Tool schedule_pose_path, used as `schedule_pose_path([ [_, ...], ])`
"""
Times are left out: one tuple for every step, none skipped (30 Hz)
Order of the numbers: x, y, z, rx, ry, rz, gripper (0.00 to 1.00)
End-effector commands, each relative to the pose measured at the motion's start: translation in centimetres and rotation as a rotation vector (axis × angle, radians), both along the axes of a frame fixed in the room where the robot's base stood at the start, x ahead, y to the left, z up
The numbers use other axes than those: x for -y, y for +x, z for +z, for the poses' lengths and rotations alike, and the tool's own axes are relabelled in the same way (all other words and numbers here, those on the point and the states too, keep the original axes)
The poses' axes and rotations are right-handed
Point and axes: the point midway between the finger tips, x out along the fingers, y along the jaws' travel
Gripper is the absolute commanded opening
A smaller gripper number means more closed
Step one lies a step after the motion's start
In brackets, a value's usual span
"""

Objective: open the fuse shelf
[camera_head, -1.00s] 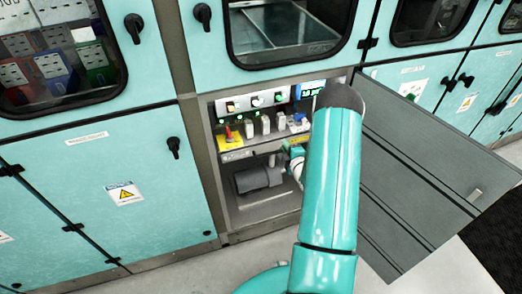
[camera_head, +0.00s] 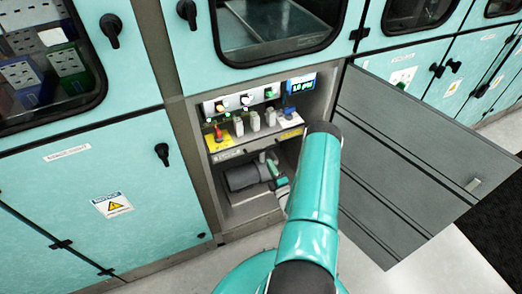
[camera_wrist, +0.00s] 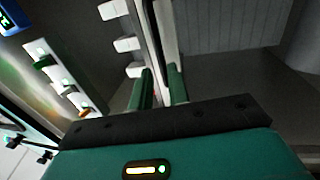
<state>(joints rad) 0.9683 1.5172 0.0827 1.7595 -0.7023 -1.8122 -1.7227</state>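The fuse shelf (camera_head: 228,154) is inside the open cabinet bay, with a yellow label and several pale fuses (camera_head: 254,121) standing along it. In the wrist view, several white fuses (camera_wrist: 122,44) show to the left of a light metal strip, likely the shelf's front edge (camera_wrist: 166,30). My gripper (camera_wrist: 160,72) has its two green fingers apart, with the strip running up from the gap between them. I cannot tell whether the fingers touch it. In the head view my gripper (camera_head: 281,184) is partly hidden by my arm, low in front of the bay.
The grey cabinet door (camera_head: 400,150) stands wide open to the right. A dark cylindrical unit (camera_head: 240,178) sits below the shelf. A panel with switches and a blue display (camera_head: 302,87) is above it. Closed teal cabinets (camera_head: 95,190) flank the bay.

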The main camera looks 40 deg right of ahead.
Motion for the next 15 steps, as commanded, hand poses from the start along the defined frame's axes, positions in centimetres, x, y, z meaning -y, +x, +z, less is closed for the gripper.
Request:
schedule_pose_path([
  [0.3,0.9,0.3,0.003,-0.002,-0.001,0.17],
  [0.5,1.5,0.3,0.002,-0.002,0.0,0.17],
  [0.7,2.3,0.5,0.003,-0.002,0.0,0.17],
  [0.8,2.9,0.6,0.002,-0.001,0.0,0.17],
  [1.0,3.5,0.8,0.002,-0.001,0.0,0.17],
  [1.2,4.3,0.9,0.001,0.0,0.001,0.17],
  [1.3,4.8,1.0,0.002,-0.001,0.001,0.17],
  [1.4,5.4,1.1,0.001,-0.001,0.002,0.17],
  [1.6,6.0,1.2,0.002,-0.001,0.002,0.17],
  [1.7,6.5,1.3,0.0,0.0,0.002,0.17],
  [1.8,7.0,1.3,0.001,-0.001,0.002,0.17],
  [2.0,7.4,1.4,0.0,0.0,0.002,0.17],
  [2.0,7.8,1.4,-0.001,0.001,0.003,0.17],
  [2.1,8.0,1.5,-0.001,0.001,0.003,0.17],
  [2.2,8.3,1.6,0.0,0.0,0.003,0.17],
])
